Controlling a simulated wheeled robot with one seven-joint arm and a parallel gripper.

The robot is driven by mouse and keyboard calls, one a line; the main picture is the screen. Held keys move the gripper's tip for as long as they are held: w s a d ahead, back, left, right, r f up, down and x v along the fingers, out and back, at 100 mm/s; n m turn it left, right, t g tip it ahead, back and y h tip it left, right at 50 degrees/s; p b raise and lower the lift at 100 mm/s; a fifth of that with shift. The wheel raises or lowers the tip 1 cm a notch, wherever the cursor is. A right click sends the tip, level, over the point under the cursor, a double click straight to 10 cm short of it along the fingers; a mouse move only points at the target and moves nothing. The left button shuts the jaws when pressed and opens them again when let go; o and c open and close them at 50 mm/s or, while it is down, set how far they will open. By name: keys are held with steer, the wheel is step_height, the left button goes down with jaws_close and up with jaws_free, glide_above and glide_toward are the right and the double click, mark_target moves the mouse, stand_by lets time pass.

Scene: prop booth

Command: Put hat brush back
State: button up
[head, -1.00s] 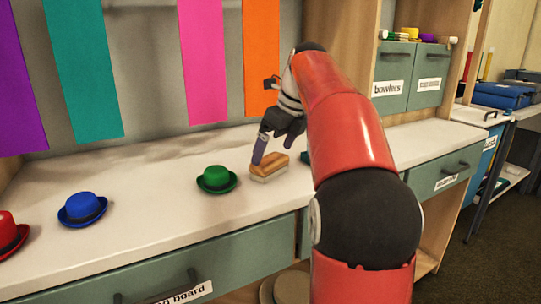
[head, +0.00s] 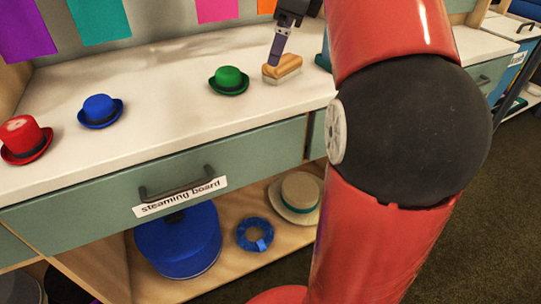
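The hat brush (head: 282,68), with a tan wooden back and pale bristles, rests on the white counter (head: 170,105), just right of the green hat (head: 229,80). My gripper (head: 279,45) points down at the brush from behind. One dark purplish finger shows, its tip at the brush's upper left edge. Whether it touches is unclear. The other finger is not clearly visible, so I cannot tell how wide the gripper stands or whether it grips the brush. My red arm covers the counter to the right.
A blue hat (head: 100,111) and a red hat (head: 26,139) stand to the left on the counter.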

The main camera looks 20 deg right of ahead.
steer(key=s+a+f+n, duration=0.6)
steer(key=s+f+n, duration=0.4)
steer(key=n, duration=0.2)
steer(key=s+a+f+n+t+h, duration=0.1)
steer(key=s+a+f+n, duration=0.5)
steer(key=s+f+n, duration=0.3)
step_height(320, 180, down, 2)
steer(key=n, duration=0.4)
steer(key=shift+s+f, duration=0.2)
steer(key=shift+s, duration=0.2)
